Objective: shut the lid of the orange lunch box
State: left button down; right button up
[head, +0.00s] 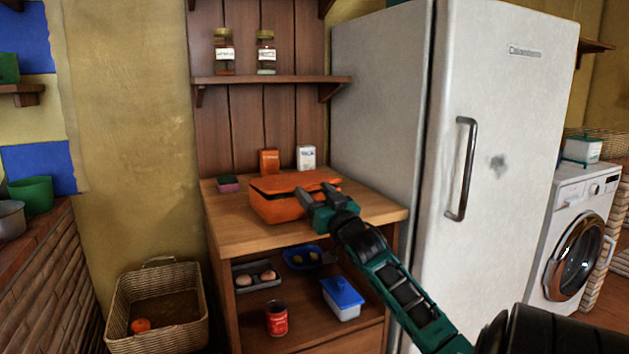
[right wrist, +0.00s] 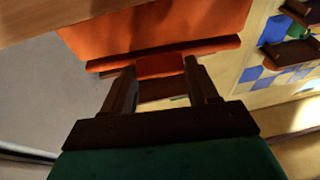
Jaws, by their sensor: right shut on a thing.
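The orange lunch box (head: 275,208) stands on the wooden counter top. Its lid (head: 290,181) lies low over it, and a dark line shows along the front between lid and body. My right gripper (head: 317,196) is at the front right of the box. In the right wrist view, an orange piece of the box (right wrist: 160,66) sits between the fingers of my right gripper (right wrist: 163,75), which is shut on it. Whether this piece belongs to the lid or the body is hard to tell. My left gripper is not in view.
A sponge (head: 229,184) lies left of the box. An orange carton (head: 269,161) and a white carton (head: 306,157) stand behind it. The fridge (head: 385,100) rises close on the right. The counter's front left (head: 232,232) is clear.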

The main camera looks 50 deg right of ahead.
notch_tip(320, 180, down, 2)
jog(key=shift+f, duration=0.1)
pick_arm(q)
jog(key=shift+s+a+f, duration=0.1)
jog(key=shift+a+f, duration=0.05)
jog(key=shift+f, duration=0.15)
pick_arm(e)
jog(key=shift+w+f, duration=0.1)
jog(key=shift+f, duration=0.4)
jog(key=o, duration=1.3)
jog(key=shift+o, duration=1.1)
jog(key=shift+r, duration=0.2)
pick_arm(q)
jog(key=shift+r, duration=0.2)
pick_arm(e)
jog(key=shift+r, duration=0.1)
